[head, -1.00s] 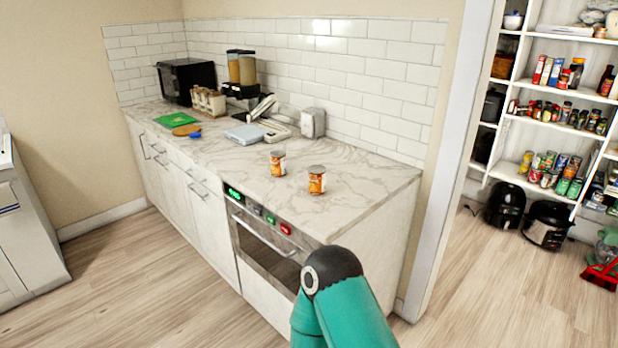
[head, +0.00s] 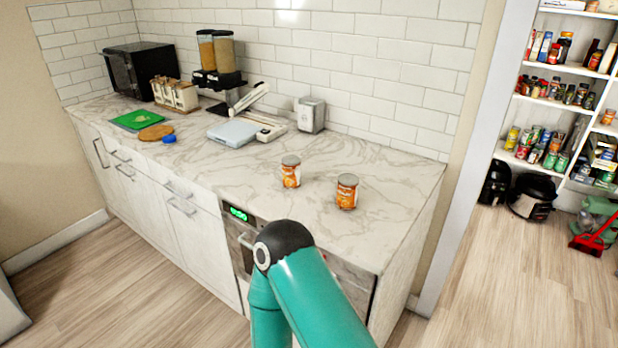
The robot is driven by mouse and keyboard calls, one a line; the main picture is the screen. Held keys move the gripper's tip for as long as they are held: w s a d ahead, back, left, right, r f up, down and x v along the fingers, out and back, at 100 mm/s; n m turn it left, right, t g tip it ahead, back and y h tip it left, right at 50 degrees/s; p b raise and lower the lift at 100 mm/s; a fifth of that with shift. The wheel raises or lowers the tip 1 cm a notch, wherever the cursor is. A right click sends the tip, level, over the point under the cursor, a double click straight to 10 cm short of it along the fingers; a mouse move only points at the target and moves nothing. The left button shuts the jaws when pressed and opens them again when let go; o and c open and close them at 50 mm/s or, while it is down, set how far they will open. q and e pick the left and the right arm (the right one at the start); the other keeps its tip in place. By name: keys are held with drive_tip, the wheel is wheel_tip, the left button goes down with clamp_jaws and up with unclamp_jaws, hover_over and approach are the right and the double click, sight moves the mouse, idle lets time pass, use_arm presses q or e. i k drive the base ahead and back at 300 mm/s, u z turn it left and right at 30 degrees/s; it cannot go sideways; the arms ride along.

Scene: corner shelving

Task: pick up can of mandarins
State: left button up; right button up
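Two similar orange-labelled cans stand upright on the marble counter. The left can (head: 291,172) is slightly farther back, and the right can (head: 347,191) is nearer the counter's right end. The labels are too small to read, so I cannot tell which holds mandarins. A teal arm link of mine with a black joint is in front of the counter, below the cans and apart from them. Neither gripper is in view.
The marble counter (head: 243,170) has free room around the cans. A napkin dispenser (head: 310,114), a pale blue scale (head: 233,134), a green board (head: 137,120), cereal dispensers (head: 216,58) and a black microwave (head: 141,69) stand farther back. A stocked pantry shelf (head: 560,69) is at right.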

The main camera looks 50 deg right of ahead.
sight(348, 183)
drive_tip(key=u, duration=0.1)
drive_tip(key=i, duration=1.3)
drive_tip(key=z, duration=1.9)
drive_tip(key=k, duration=0.9)
drive_tip(key=z, duration=0.15)
drive_tip(key=i, duration=0.9)
drive_tip(key=u, duration=0.1)
